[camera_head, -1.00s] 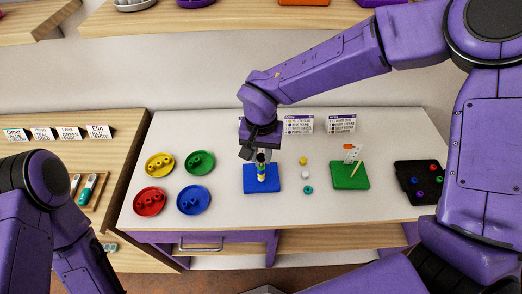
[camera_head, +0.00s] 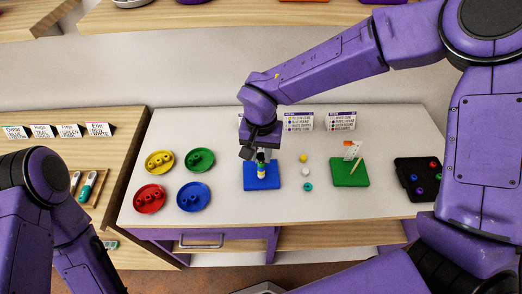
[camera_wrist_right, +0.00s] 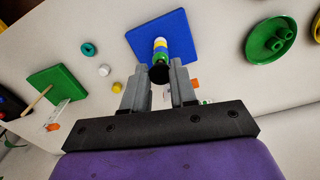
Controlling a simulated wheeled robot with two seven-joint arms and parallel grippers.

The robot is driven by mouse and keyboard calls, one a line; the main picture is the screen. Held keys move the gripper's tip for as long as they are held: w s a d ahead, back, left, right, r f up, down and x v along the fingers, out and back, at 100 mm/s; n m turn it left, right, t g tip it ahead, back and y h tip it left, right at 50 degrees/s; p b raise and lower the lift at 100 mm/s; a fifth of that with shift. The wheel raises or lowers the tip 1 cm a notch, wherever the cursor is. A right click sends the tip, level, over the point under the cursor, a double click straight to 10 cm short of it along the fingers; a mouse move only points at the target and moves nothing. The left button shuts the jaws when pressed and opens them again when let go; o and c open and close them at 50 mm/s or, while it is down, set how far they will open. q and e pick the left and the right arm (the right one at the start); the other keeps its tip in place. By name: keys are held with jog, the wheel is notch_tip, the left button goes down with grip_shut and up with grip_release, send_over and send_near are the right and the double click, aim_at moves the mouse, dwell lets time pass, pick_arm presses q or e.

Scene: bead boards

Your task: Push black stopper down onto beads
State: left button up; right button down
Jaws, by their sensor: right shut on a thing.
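The blue board (camera_head: 250,182) stands on the white table with an upright stack of beads (camera_head: 261,171) on it. The black stopper (camera_wrist_right: 159,75) sits at the near end of the stack, between the fingertips of my right gripper (camera_wrist_right: 159,80). My right gripper (camera_head: 260,154) is shut on the stopper above the board. Whether the stopper touches the top bead is hard to tell. My left arm shows at the left edge, but its gripper is out of view.
Loose yellow (camera_head: 304,159), white (camera_head: 305,172) and teal (camera_head: 308,187) beads lie right of the blue board. A green board (camera_head: 345,178) with a stick and a black tray (camera_head: 411,168) are farther right. Yellow, green, red and blue dishes (camera_head: 180,208) stand left. Cards (camera_head: 298,121) stand behind.

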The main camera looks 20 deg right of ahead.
jog(key=shift+f, duration=0.4)
dwell(0.4)
jog(key=shift+f, duration=0.3)
jog(key=shift+f, duration=0.1)
dwell(0.6)
jog(key=c, duration=0.8)
grip_release()
notch_tip(320, 180, up, 10)
jog(key=shift+r+b, duration=0.25)
jog(key=shift+b, duration=0.25)
